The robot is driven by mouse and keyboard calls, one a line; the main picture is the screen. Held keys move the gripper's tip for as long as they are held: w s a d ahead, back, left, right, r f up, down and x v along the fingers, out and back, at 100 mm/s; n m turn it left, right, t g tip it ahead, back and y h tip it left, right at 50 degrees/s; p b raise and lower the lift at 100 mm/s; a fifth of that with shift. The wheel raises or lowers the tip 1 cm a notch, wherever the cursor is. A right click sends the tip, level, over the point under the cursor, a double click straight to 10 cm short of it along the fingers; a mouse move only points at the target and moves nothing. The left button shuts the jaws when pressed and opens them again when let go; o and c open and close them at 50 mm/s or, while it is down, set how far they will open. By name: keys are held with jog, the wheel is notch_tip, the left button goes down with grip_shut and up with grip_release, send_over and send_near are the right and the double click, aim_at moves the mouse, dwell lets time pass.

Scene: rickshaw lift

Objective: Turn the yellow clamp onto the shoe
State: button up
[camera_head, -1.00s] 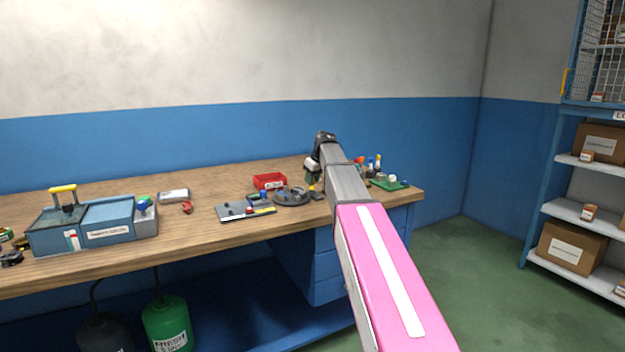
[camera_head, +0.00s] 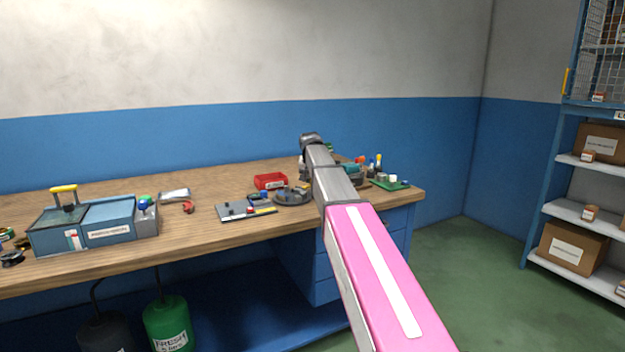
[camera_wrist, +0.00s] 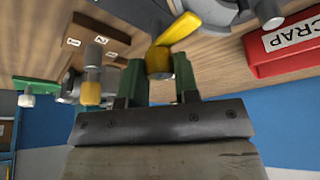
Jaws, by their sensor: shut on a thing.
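The yellow clamp (camera_wrist: 178,30) shows in the wrist view as a bent lever with a rounded yellow end. My gripper (camera_wrist: 158,72) has green fingers on both sides of that end and is shut on it. The other end of the lever points up and to the right, towards a grey round part. I cannot make out the shoe clearly. In the head view my arm hides the fingers and the clamp, just right of a grey round fixture (camera_head: 291,197).
A red scrap bin (camera_head: 270,181) is close behind the fixture; it also shows in the wrist view (camera_wrist: 290,45). A grey plate with small parts (camera_head: 245,211) lies left of it. A green board (camera_head: 390,185) is at the right. A blue toolbox (camera_head: 108,222) stands far left.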

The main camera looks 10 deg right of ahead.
jog(key=shift+m+h, duration=0.4)
jog(key=shift+m, duration=0.7)
jog(key=o, duration=0.9)
jog(key=v, duration=1.1)
jog(key=shift+w+a, duration=0.1)
